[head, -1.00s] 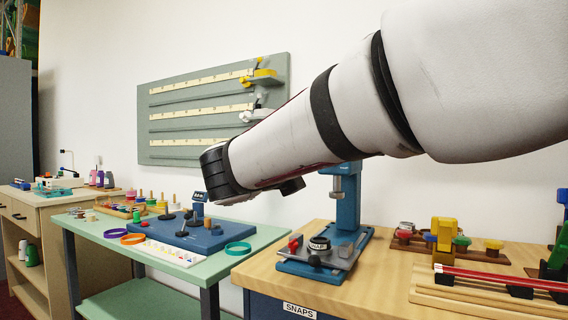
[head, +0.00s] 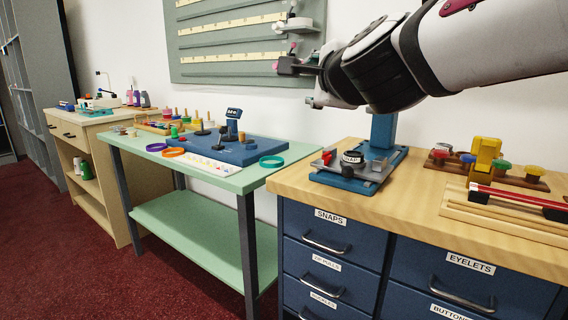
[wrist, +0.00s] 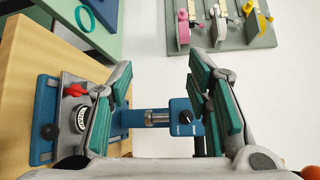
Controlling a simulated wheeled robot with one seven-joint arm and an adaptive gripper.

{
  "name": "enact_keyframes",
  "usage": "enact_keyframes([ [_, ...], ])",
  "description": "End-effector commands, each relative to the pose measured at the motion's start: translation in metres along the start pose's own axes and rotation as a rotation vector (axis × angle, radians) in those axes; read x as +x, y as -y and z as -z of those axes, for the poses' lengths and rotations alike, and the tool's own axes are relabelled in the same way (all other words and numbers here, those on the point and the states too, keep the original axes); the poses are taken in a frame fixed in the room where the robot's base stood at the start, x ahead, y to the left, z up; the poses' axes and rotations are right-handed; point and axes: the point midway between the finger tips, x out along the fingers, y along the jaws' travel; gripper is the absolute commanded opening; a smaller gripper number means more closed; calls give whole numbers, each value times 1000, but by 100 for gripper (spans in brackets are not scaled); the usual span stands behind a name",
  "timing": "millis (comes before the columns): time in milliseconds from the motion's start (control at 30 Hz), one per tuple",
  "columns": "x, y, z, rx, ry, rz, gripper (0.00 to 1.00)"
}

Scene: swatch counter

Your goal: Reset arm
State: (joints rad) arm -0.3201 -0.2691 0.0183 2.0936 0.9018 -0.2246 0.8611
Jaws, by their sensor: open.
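My gripper (head: 300,84) is in the upper part of the head view, above the counter and in front of the wall. Its green-padded fingers are spread wide in the wrist view (wrist: 163,105), with nothing held between them. The blue snap press (head: 382,135) stands on the wooden counter below my wrist. In the wrist view the press (wrist: 150,118) shows between and beyond the fingers, apart from them as far as I can tell. My arm comes in from the upper right of the head view and hides the top of the press.
The wooden counter (head: 300,181) has labelled blue drawers (head: 330,245). A rack of coloured knobs (head: 487,160) stands right of the press. A green table (head: 118,143) holds a blue board (head: 222,148) and rings. A grey-green panel (head: 225,70) hangs behind. Red carpet is open at lower left.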

Motion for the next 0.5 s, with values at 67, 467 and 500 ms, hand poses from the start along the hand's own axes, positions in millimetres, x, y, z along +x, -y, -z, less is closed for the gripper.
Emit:
enact_keyframes([
  [67,-23,-27,-3,-165,82,-98,45],
  [467,-189,-208,38,-922,510,-712,45],
  [500,-209,-223,46,-974,550,-775,45],
])
